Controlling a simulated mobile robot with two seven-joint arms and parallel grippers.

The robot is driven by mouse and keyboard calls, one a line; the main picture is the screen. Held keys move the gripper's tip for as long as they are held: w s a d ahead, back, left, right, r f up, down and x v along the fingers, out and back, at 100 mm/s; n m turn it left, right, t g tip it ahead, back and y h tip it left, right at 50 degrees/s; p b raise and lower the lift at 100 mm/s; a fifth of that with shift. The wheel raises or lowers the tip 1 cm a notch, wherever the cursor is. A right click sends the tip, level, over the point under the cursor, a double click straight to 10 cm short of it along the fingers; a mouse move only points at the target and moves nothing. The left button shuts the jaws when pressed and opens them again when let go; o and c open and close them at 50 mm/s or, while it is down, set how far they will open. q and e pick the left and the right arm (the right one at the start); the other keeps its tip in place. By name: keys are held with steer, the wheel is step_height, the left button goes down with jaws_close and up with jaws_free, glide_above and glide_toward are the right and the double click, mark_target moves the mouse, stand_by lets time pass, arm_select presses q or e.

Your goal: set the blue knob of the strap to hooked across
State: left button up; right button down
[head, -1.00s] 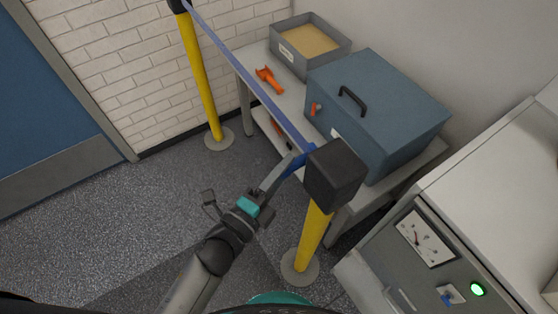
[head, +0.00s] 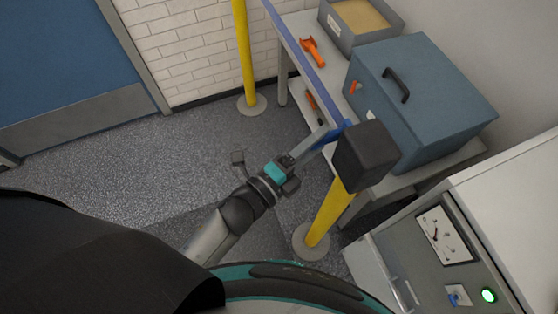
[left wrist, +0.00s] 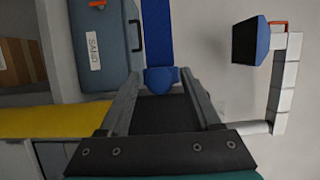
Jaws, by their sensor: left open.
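The blue strap (head: 292,42) runs from the top of the picture down to the black head (head: 365,156) of the near yellow post (head: 328,212). The strap's blue knob (head: 346,127) is at this end, beside the black head. My left gripper (head: 322,142) reaches up to it from the lower left, with its jaws open. In the left wrist view, the blue knob (left wrist: 161,80) lies between the two spread fingertips (left wrist: 161,74), with gaps to the fingers. The strap (left wrist: 158,32) extends upward from it. My right gripper is out of view.
A blue-grey box (head: 425,105) with a black handle, an orange tool (head: 313,51) and a grey tray (head: 340,38) stand on the bench behind the strap. A grey cabinet (head: 425,262) stands at the right. Open floor (head: 110,165) lies to the left.

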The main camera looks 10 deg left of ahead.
arm_select(q)
steer(key=v, duration=1.5)
